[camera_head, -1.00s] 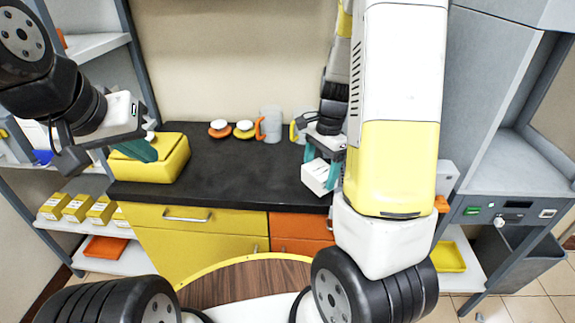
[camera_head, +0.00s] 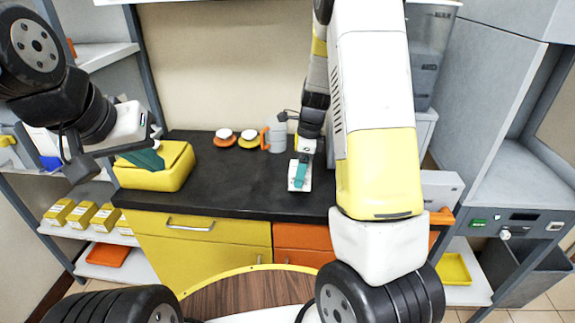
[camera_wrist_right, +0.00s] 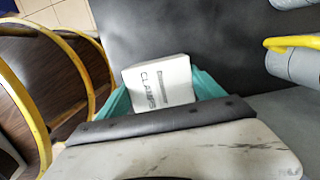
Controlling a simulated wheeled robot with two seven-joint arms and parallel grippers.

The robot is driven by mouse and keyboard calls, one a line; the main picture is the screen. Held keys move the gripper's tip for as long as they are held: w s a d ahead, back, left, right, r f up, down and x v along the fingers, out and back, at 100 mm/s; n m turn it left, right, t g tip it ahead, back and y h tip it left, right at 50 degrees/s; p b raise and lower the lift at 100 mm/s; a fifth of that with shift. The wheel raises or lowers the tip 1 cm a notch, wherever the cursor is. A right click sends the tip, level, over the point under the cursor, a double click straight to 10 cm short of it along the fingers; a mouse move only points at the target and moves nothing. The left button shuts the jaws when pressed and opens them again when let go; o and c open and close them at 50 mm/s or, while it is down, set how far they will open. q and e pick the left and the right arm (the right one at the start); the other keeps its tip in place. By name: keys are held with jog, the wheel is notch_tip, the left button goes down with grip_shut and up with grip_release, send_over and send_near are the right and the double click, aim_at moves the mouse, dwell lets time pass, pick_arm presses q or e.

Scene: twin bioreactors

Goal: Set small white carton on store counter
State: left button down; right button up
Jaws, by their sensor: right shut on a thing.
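The small white carton (camera_head: 293,184) is in my right gripper (camera_head: 300,171), over the right part of the black store counter (camera_head: 235,187). In the right wrist view the carton (camera_wrist_right: 158,80) sits between the teal fingers, its printed face reading "CLAMPS", with the dark counter behind it. I cannot tell whether its underside touches the counter. My left gripper (camera_head: 143,159) hangs at the left by the yellow box; its fingers are partly hidden, so its opening is unclear.
A yellow box (camera_head: 155,175) stands on the counter's left end. Orange (camera_head: 224,141) and yellow (camera_head: 248,142) items with white tops and grey mugs (camera_head: 275,137) stand along the back. The counter's middle is clear. Shelves with yellow cartons (camera_head: 80,213) are at left.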

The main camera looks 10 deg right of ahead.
jog(key=shift+w+a+f, duration=0.1)
jog(key=shift+w+a, duration=0.3)
jog(key=shift+w, duration=0.2)
jog(key=shift+f, duration=1.7)
jog(key=shift+f, duration=0.2)
jog(key=o, duration=1.4)
jog(key=shift+o, duration=0.2)
